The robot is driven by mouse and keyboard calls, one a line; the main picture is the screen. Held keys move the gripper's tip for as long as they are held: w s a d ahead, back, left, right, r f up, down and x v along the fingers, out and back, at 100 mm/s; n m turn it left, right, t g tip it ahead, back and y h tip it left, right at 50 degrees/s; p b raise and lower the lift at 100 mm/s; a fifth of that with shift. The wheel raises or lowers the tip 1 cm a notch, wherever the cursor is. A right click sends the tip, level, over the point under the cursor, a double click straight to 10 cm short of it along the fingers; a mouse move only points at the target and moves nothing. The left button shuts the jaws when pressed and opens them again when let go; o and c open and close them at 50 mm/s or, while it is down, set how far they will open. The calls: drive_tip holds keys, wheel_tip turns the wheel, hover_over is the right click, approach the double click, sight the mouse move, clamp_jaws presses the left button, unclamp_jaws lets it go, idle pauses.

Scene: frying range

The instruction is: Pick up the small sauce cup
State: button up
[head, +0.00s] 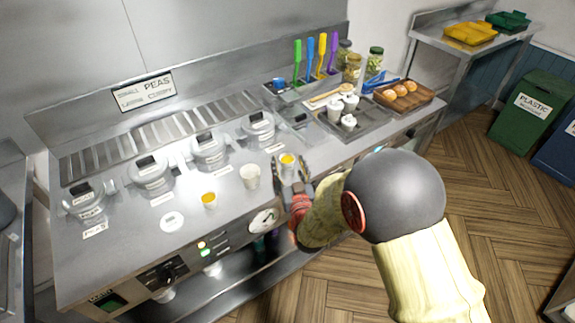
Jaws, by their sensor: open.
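A small white cup with yellow-orange sauce (209,202) stands on the steel counter, left of my gripper. A second white cup with yellow contents (287,161) is at my gripper's fingertips. My gripper (290,172) is open, with its fingers at either side of this second cup; whether they touch it I cannot tell. The gripper and fingers hide the lower part of that cup. A larger pale cup (250,178) stands between the two, upright and apart from my gripper. The picture does not settle which cup is the small sauce cup.
Several lidded clear tubs (151,175) line the back.

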drive_tip(key=x, duration=0.2)
drive_tip(key=shift+w+f, duration=0.15)
drive_tip(key=shift+w, duration=0.2)
drive_tip(key=c, duration=1)
